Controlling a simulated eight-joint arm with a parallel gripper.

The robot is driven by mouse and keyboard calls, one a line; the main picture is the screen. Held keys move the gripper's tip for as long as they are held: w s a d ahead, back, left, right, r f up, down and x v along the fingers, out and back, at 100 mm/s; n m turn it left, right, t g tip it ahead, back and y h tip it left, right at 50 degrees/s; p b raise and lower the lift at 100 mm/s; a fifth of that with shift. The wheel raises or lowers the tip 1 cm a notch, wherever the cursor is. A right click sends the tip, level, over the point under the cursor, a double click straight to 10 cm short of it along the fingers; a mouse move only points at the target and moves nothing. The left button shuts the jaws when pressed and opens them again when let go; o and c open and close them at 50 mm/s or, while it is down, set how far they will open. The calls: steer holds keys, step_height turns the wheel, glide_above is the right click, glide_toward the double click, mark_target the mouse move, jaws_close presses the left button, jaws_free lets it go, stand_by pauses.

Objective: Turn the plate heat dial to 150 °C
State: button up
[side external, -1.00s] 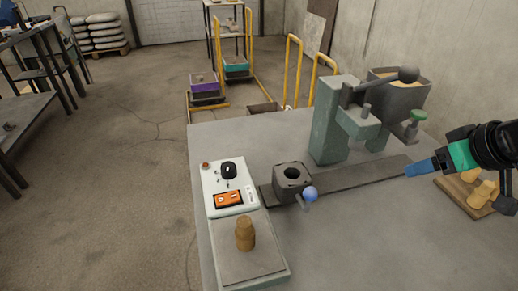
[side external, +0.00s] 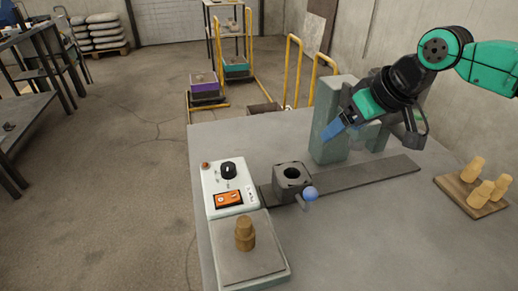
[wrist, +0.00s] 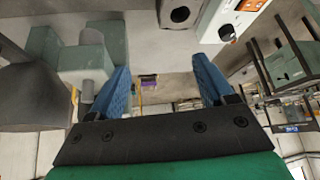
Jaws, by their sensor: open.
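The black heat dial (side external: 228,171) sits on the white control panel of the hot plate (side external: 231,191), at the left of the table. The dial's pointer setting is too small to read. In the wrist view the dial (wrist: 227,33) shows at the upper right, beyond the right finger. My gripper (side external: 333,131) is in front of the green press stand, above the table and well to the right of the dial. Its blue fingers are apart and empty in the wrist view (wrist: 162,88).
A grey block with a hole (side external: 292,179) and a blue-knobbed lever (side external: 310,194) stand between my gripper and the panel. A brown peg (side external: 245,234) stands on the plate surface. Several wooden pegs stand on a board (side external: 462,199) at right.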

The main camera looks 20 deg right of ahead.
steer(key=w+a+f+n+g, duration=0.1)
steer(key=w+a+f, duration=0.1)
steer(key=w+a, duration=0.55)
glide_above(228, 166)
steer(key=s+d, duration=0.2)
steer(key=s, duration=0.1)
steer(key=shift+n+g, duration=0.3)
steer(key=shift+g, duration=0.1)
steer(key=f, duration=0.4)
steer(key=shift+w+a+f, duration=0.25)
steer(key=shift+f, duration=0.1)
steer(key=shift+w+a+f, duration=0.2)
steer(key=shift+a+f, duration=0.15)
steer(key=shift+f, duration=0.2)
steer(key=shift+x, duration=2.4)
steer(key=shift+d, duration=0.1)
jaws_close()
